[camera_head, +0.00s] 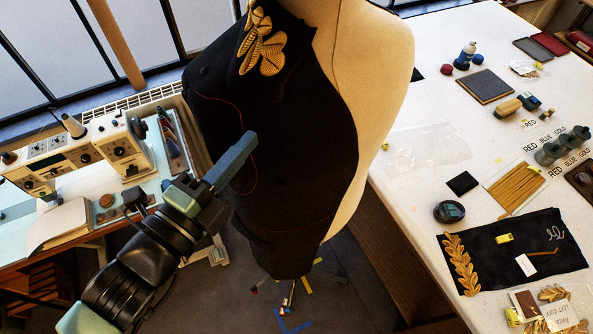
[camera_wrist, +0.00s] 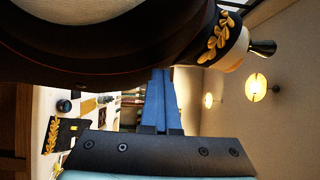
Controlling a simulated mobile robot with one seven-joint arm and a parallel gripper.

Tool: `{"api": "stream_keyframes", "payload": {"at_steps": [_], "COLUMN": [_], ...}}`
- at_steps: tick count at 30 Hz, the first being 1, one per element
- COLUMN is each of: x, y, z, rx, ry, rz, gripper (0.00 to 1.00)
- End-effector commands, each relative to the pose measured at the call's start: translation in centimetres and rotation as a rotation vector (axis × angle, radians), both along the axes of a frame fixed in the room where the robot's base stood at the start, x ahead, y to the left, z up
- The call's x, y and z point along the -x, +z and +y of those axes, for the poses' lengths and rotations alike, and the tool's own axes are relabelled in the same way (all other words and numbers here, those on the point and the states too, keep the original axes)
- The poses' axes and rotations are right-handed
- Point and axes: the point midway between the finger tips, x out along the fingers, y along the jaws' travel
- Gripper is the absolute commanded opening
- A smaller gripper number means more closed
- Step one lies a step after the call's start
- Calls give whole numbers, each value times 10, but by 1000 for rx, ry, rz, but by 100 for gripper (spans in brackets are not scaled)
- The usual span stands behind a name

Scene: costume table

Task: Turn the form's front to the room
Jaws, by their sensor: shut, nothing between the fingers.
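The dress form stands in the middle of the head view. Its left part wears a black garment (camera_head: 290,150) with gold leaf embroidery (camera_head: 262,45) and a thin red line; its right part is bare cream (camera_head: 375,70). My gripper (camera_head: 243,146) is shut and empty, in front of the garment's lower left side. I cannot tell whether it touches. In the wrist view the black garment (camera_wrist: 120,55) fills the upper left, above my shut blue fingers (camera_wrist: 161,78). The gold leaves show there too, at upper right. The stand's foot is partly hidden below the form.
A sewing machine (camera_head: 85,150) on a table stands at left, close to my arm. A white worktable (camera_head: 410,205) with trims, pencils and an embroidered black cloth (camera_head: 510,250) runs along the right. Blue tape (camera_head: 293,324) marks the open floor beneath the form.

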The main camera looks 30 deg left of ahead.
Motion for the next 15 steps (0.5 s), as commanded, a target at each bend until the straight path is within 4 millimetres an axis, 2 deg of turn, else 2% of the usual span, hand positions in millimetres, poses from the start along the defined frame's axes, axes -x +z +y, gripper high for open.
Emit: {"api": "stream_keyframes", "payload": {"at_steps": [1, 6, 15], "x": [0, 0, -2], "y": [-9, -9, -9], "z": [0, 4, 47], "rx": [5, 3, 1], "ry": [3, 3, 6], "rz": [21, 22, 19], "gripper": [0, 0, 0]}}
